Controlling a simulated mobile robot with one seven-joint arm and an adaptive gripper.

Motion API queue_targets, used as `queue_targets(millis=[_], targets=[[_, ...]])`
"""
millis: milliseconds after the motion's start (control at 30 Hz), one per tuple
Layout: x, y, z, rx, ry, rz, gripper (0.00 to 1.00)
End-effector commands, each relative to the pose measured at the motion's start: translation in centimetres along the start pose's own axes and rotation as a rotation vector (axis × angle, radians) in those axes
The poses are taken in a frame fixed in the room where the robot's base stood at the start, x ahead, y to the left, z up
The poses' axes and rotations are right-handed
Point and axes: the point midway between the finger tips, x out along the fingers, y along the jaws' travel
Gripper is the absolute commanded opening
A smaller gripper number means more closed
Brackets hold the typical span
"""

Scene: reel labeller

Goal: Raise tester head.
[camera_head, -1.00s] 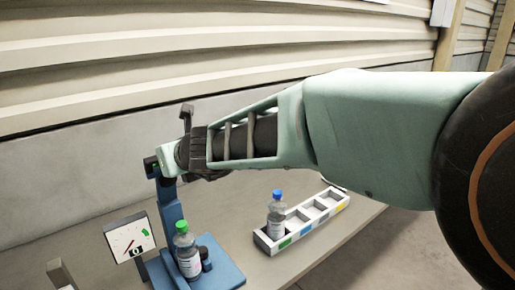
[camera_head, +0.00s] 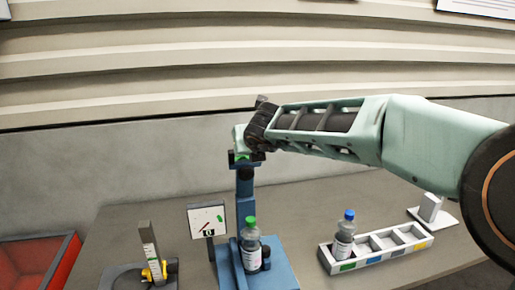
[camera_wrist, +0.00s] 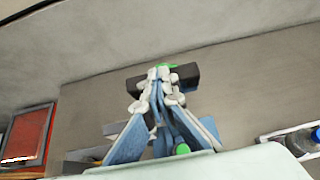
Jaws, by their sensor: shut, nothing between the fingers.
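The tester is a blue stand (camera_head: 246,200) with a blue base and an upright column. Its dark head (camera_head: 255,160), with a green part, is at the top of the column in the head view. In the wrist view it is a dark bar (camera_wrist: 185,76) behind my fingertips. My gripper (camera_wrist: 163,76) is shut and empty, with its tips at the head; I cannot tell whether they touch it. In the head view my gripper (camera_head: 243,153) is small and partly hidden at the column top. A green-capped bottle (camera_head: 250,245) stands upright on the tester base.
A dial panel (camera_head: 207,220) stands left of the tester. A white rack (camera_head: 328,258) with a blue-capped bottle (camera_head: 345,232) is at right. A yellow-marked device (camera_head: 152,268) and a red bin (camera_head: 35,265) are at left. A wall runs behind the table.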

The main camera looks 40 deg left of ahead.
Motion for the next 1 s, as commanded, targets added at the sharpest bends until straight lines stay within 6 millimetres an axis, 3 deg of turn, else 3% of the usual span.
queue_targets(millis=[100, 1000], targets=[[0.27, 0.1, 0.8, 0.007, 0.005, 0.01, 0.0], [0.64, 0.55, -0.11, 0.011, 0.054, 0.019, 0.0]])
